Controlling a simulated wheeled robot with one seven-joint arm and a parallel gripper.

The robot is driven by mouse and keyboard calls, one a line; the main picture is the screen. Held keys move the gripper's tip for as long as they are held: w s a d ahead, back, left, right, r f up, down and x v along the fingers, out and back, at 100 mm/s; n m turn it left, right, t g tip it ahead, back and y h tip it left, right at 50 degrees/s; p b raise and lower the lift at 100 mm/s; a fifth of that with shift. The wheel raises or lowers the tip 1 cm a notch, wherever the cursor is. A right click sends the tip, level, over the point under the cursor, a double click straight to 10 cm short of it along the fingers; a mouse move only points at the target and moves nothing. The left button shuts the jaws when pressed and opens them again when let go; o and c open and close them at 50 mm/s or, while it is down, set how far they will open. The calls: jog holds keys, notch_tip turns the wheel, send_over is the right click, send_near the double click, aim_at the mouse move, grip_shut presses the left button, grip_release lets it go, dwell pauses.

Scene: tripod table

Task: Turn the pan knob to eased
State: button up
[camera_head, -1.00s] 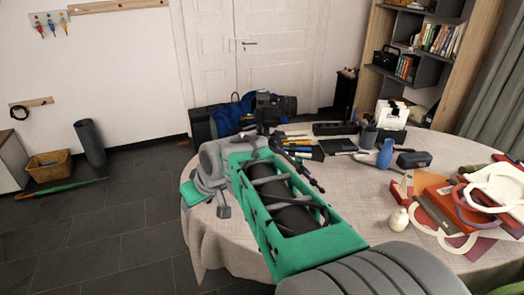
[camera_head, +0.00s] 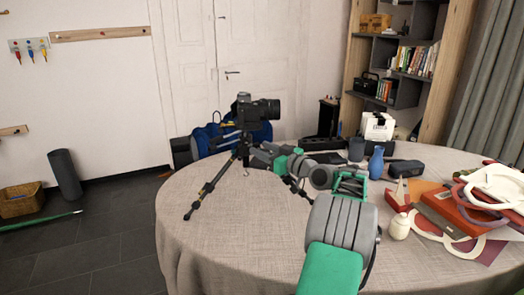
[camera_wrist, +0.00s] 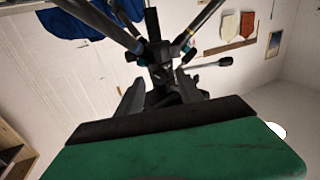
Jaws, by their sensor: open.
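A black tripod (camera_head: 212,188) with a camera (camera_head: 258,110) on top stands on the tablecloth. My gripper (camera_head: 256,156) reaches in from the right, beside the tripod's upper part below the camera. In the wrist view my gripper (camera_wrist: 160,92) is open, its dark fingers on either side of the tripod's dark central hub (camera_wrist: 160,72). Tripod legs (camera_wrist: 96,14) spread toward the top of that view. A dark handle-like part (camera_wrist: 212,63) sticks out to the right. I cannot tell which small part is the pan knob, nor whether the fingers touch anything.
The round table (camera_head: 215,240) is clear at front left. A blue vase (camera_head: 376,160), a dark case (camera_head: 406,169), a small pale jar (camera_head: 399,227) and a red pile with white handles (camera_head: 450,212) stand to the right. A blue bag (camera_head: 208,138) is behind the tripod.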

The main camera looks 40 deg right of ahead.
jog(key=shift+w, duration=0.35)
jog(key=shift+c, duration=0.2)
grip_shut()
